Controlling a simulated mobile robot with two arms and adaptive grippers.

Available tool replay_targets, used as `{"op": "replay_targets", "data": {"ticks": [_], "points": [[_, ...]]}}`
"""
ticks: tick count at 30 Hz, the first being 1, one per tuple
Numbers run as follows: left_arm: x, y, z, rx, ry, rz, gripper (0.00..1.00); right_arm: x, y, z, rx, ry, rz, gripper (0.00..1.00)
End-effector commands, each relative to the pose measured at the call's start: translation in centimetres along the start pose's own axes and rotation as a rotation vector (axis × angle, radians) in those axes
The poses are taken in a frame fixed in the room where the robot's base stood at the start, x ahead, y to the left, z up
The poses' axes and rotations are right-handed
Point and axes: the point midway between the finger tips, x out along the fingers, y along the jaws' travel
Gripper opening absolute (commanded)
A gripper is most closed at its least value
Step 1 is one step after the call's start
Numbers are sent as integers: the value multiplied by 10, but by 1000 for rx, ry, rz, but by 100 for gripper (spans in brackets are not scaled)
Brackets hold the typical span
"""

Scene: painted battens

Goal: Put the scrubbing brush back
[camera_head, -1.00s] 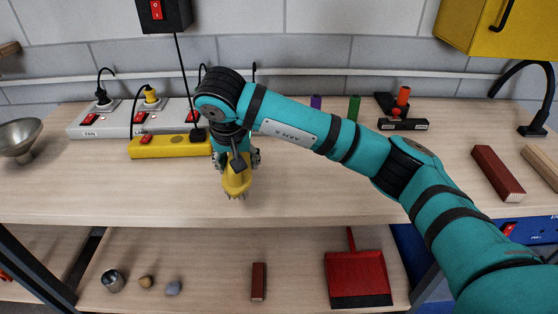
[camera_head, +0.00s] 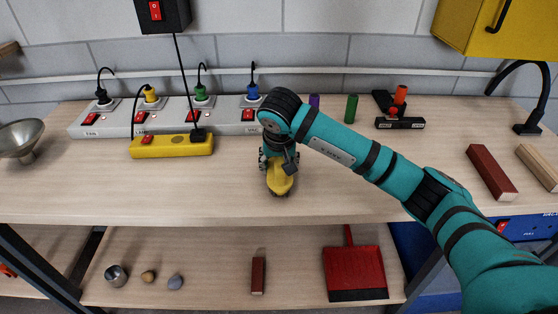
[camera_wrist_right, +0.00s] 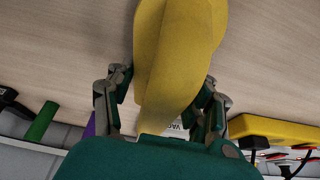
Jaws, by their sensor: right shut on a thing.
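The scrubbing brush (camera_head: 280,181) has a yellow body and dark bristles along its lower edge. My right gripper (camera_head: 277,161) is shut on it over the middle of the workbench, in front of the power strip. In the right wrist view the brush (camera_wrist_right: 180,60) sits between the two fingers and fills the middle of the picture. I cannot tell whether the bristles touch the bench top. My left gripper is not in view.
A grey power strip (camera_head: 225,129) with several plugs and a yellow box (camera_head: 172,146) stand behind left. Red (camera_head: 492,172) and pale (camera_head: 540,165) battens lie right. A red dustpan (camera_head: 355,270) is on the lower shelf. The front bench is clear.

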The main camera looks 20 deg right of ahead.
Motion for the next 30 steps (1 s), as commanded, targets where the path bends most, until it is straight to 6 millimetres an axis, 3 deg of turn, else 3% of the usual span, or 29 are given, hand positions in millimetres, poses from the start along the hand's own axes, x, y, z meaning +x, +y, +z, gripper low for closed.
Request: {"op": "replay_targets", "data": {"ticks": [6,7,12,23,30], "points": [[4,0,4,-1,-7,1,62,3,0,1,0,0,0,18],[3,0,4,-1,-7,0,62,2,0,1,-1,0,0,55],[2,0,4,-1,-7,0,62,2,0,1,-1,-1,0,76],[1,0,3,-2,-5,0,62,-5,-1,-1,0,1,-2,76],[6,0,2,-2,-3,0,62,-49,-1,-1,-1,5,-2,76]]}}
